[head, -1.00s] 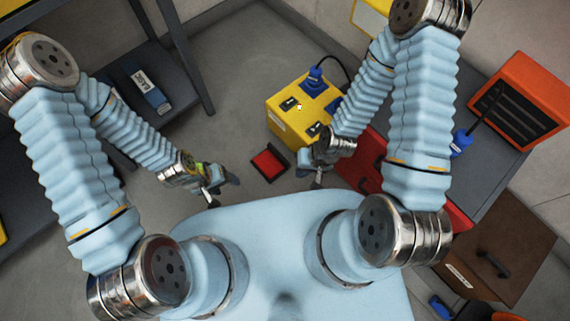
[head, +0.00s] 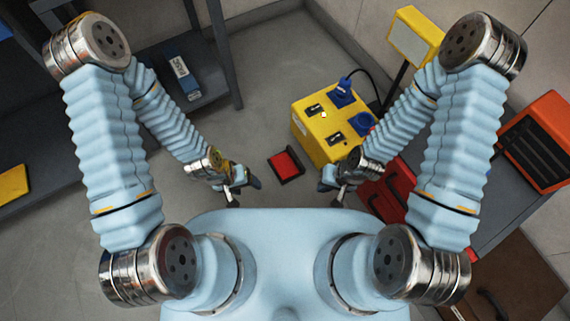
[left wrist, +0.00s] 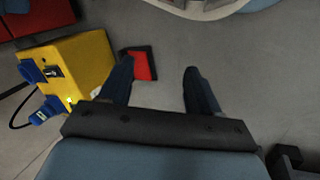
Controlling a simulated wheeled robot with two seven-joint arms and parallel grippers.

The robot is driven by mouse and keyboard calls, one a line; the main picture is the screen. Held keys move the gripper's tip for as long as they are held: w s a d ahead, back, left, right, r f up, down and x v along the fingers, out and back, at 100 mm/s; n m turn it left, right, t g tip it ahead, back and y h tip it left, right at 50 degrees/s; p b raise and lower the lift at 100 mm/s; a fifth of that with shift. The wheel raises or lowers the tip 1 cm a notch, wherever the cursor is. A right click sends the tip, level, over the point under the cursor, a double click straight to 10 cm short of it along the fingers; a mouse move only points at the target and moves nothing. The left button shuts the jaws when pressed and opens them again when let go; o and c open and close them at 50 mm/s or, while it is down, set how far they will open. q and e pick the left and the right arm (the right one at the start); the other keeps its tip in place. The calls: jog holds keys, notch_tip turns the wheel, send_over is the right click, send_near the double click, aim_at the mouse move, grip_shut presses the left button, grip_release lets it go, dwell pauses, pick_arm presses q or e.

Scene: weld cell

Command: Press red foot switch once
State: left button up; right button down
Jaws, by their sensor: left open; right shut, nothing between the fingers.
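The red foot switch (head: 286,164) lies on the grey floor in the head view, a red pad in a dark frame, between my two grippers. It also shows in the left wrist view (left wrist: 139,66), just beyond the left fingers and partly hidden by one of them. My left gripper (head: 242,190) is open and empty, left of the switch in the head view; its two fingers are apart in the left wrist view (left wrist: 158,75). My right gripper (head: 335,192) is shut and empty, to the right of the switch. Neither gripper appears to touch the switch.
A yellow box (head: 313,137) with blue sockets stands just right of the switch. A red cabinet (head: 398,195) and grey-topped bench are further right. A dark shelf rack (head: 237,88) stands at the left. Grey floor (head: 262,60) is clear behind the switch.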

pick_arm(q)
grip_shut()
dwell(1.5)
